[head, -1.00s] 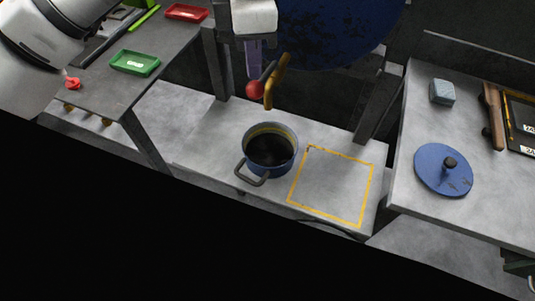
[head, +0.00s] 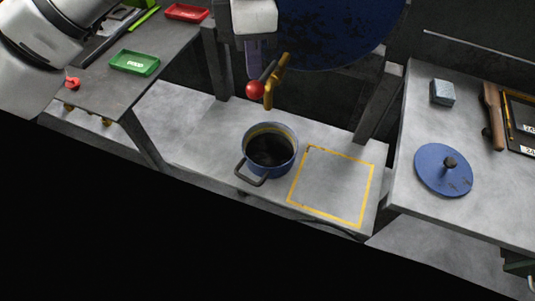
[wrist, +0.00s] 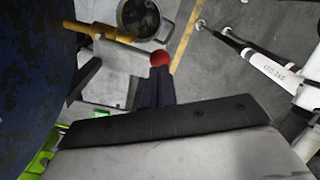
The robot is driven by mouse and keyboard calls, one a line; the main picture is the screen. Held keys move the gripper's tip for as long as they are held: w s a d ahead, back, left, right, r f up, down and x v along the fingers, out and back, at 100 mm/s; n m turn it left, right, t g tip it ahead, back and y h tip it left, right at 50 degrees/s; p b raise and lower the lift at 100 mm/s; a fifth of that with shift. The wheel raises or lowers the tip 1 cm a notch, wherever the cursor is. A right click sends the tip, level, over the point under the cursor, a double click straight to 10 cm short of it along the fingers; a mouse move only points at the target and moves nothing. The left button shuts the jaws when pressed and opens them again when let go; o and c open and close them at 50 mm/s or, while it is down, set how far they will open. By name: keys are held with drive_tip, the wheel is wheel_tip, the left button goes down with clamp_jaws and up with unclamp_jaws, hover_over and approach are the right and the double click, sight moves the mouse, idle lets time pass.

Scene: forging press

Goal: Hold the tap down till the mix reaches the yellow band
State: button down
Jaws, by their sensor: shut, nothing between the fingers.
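The tap (head: 269,94) is a brass-yellow spout with a dark lever ending in a red ball (head: 255,89). The blue pot (head: 269,163) stands upright below it, with dark mix (head: 266,149) inside and a yellow band (head: 262,130) showing on the inner wall above the mix. My gripper (head: 254,74) is shut and empty, pointing down at the red ball; its tips look to be on or just above it. In the wrist view my gripper (wrist: 153,76) ends right at the red ball (wrist: 161,58), and the tap (wrist: 95,31) and part of the pot (wrist: 138,16) show beyond.
A yellow-outlined square (head: 333,186) on the bench right of the pot is empty. A blue lid (head: 443,170) and a grey block (head: 442,92) lie on the right table. A green tray (head: 135,62) and a red tray (head: 186,12) sit on the left table.

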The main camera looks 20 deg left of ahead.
drive_tip(key=shift+f, duration=0.1)
drive_tip(key=shift+f+b, duration=1.7)
drive_tip(key=shift+f, duration=0.15)
drive_tip(key=shift+r, duration=0.1)
idle(5.0)
drive_tip(key=shift+r+p, duration=2.4)
drive_tip(key=shift+r, duration=1.1)
